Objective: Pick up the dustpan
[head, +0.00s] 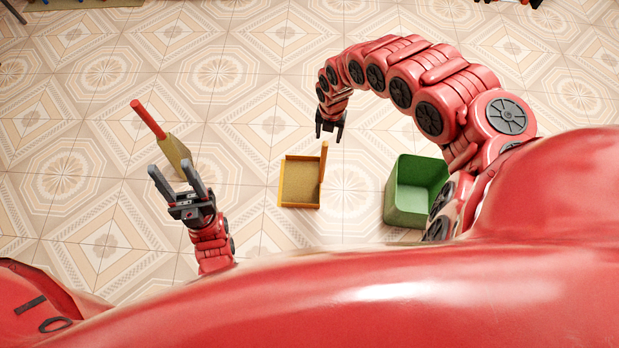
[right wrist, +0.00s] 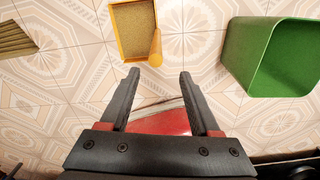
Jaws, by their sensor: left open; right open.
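The dustpan (head: 298,184) is a shallow yellow-orange tray lying on the floor, with its handle (head: 323,160) sticking up at its right side. It also shows at the top of the right wrist view (right wrist: 132,32), with the handle (right wrist: 155,50) just beyond the fingertips. My right gripper (head: 330,136) is open and empty, pointing down near the handle, apart from it; its fingers also show in the right wrist view (right wrist: 159,73). My left gripper (head: 169,166) is open and empty, well left of the dustpan, near the brush.
A brush (head: 170,147) with a red handle stands or lies at the left, partly hidden behind my left gripper. A green bin (head: 416,188) stands right of the dustpan, partly behind my right arm. Patterned tiled floor lies clear between them.

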